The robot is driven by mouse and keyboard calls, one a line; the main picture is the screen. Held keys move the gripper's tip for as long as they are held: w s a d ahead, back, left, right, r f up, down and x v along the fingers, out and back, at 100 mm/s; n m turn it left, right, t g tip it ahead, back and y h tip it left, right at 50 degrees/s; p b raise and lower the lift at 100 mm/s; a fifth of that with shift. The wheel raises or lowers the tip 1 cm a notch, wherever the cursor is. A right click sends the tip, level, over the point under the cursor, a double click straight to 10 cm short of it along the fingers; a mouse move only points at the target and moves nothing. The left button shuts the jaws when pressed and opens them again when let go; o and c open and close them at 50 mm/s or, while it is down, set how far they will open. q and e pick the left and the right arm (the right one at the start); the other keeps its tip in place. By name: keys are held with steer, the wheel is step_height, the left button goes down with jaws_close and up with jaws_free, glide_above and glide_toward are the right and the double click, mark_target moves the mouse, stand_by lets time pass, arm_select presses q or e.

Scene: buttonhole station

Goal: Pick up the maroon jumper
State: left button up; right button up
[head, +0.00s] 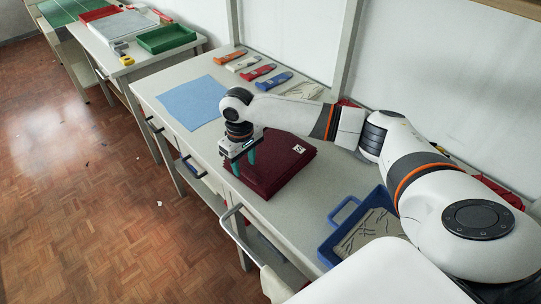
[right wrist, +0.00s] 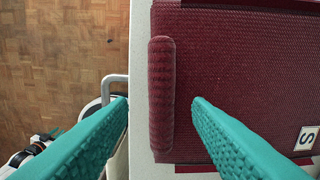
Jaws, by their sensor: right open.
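The maroon jumper (head: 275,165) lies folded on the grey table, near its front edge, with a white tag marked S. In the right wrist view the jumper (right wrist: 235,70) fills the right half, and a thick ribbed roll (right wrist: 161,95) runs along its edge nearest the table's front. My right gripper (head: 244,164) is open at the jumper's left front side in the head view. In the right wrist view its teal fingers (right wrist: 160,101) appear on either side of the roll, one over the jumper, one beyond the table edge. Contact cannot be told. My left gripper is not in view.
A blue cloth (head: 192,102) lies left of the jumper. Orange, white, red and blue tools (head: 258,73) lie along the back. A blue tray (head: 348,222) with dark strips stands to the right. A metal rail (head: 232,222) juts from the table front.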

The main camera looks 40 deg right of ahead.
steer(key=shift+f, duration=0.95)
steer(key=shift+c, duration=0.6)
steer(key=shift+r, duration=0.1)
jaws_close()
